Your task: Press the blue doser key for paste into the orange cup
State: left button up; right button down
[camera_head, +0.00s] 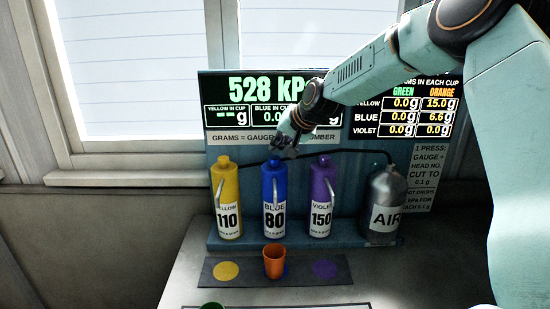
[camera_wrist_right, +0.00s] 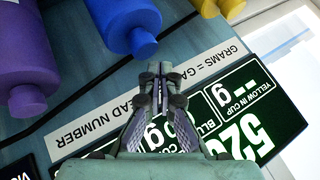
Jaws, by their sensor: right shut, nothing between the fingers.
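The blue doser (camera_head: 274,190), labelled 80, stands between the yellow and violet ones. Its blue top also shows in the right wrist view (camera_wrist_right: 143,42). My right gripper (camera_head: 283,150) is shut and empty, close above the blue top in the head view. In the right wrist view its closed fingertips (camera_wrist_right: 158,70) appear just beside the blue top, and I cannot tell whether they touch. The orange cup (camera_head: 274,263) stands upright in front of the blue doser, over a blue spot. My left gripper is not in view.
The yellow doser (camera_head: 228,205) and violet doser (camera_head: 321,205) flank the blue one. A grey AIR tank (camera_head: 384,195) stands right. The display (camera_head: 250,86) reads 528 kPa; the orange column (camera_head: 436,117) shows 15.0, 6.6 and 0.0. A green rim (camera_head: 210,305) shows at the bottom edge.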

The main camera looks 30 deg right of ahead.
jog(key=shift+w+a+f, duration=0.1)
jog(key=shift+w, duration=0.1)
jog(key=shift+s, duration=0.1)
jog(key=shift+s+f, duration=0.1)
jog(key=shift+f, duration=0.3)
dwell(0.5)
